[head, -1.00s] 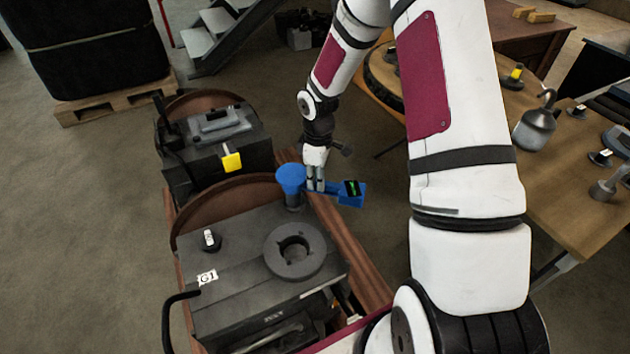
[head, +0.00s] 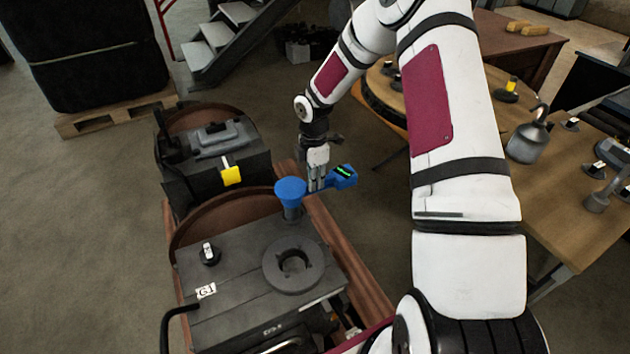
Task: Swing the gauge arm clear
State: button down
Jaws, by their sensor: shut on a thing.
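The blue gauge arm (head: 324,187) reaches from a blue round cap (head: 291,190) on a grey post at the engine's back right corner. Its outer end is a blue gauge head (head: 345,176) with a green-lit dark display, pointing right and slightly away. My gripper (head: 316,187) points down and is shut on the gauge arm between the cap and the gauge head. The fingers partly hide the arm there. The dark engine block (head: 225,268) labelled G1 has a round ring (head: 293,264) on top, and the gauge arm lies behind that ring, apart from it.
A wooden table (head: 550,215) with an oil can (head: 529,137) and small parts is at the right. My arm spans the space between. Floor right of the engine looks clear.

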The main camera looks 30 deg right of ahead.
jog(key=shift+w, duration=0.15)
dwell(0.3)
jog(key=c, duration=1.5)
grip_release()
jog(key=shift+r, duration=6.05)
